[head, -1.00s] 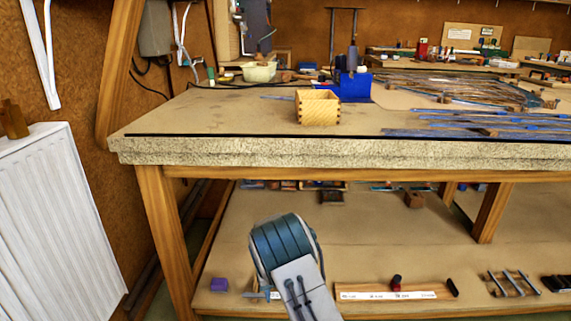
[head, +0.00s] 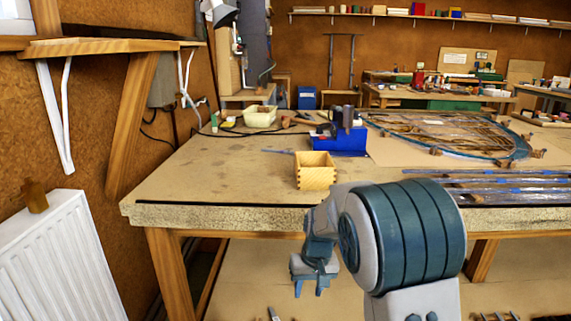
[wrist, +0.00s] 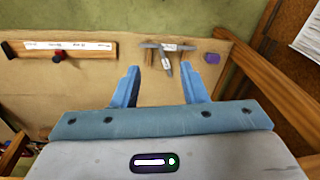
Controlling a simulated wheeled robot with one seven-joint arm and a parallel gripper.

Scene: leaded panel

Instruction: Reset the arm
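My gripper (head: 311,284) hangs at the end of my folded blue and grey arm, in front of the bench's front edge and below the bench top. In the wrist view my gripper (wrist: 162,88) is open, its two blue fingers wide apart with nothing between them. It points down over the lower shelf (wrist: 100,85). A grey crossed tool (wrist: 166,52) lies on that shelf beyond the fingertips, apart from them. My arm hides part of the bench front in the head view.
The workbench (head: 230,165) holds a wooden box (head: 316,172) near its front edge, a blue holder (head: 345,143) and a leaded panel (head: 440,135). A white radiator (head: 50,265) stands at left. A purple block (wrist: 212,58) and a labelled strip (wrist: 70,46) lie on the lower shelf.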

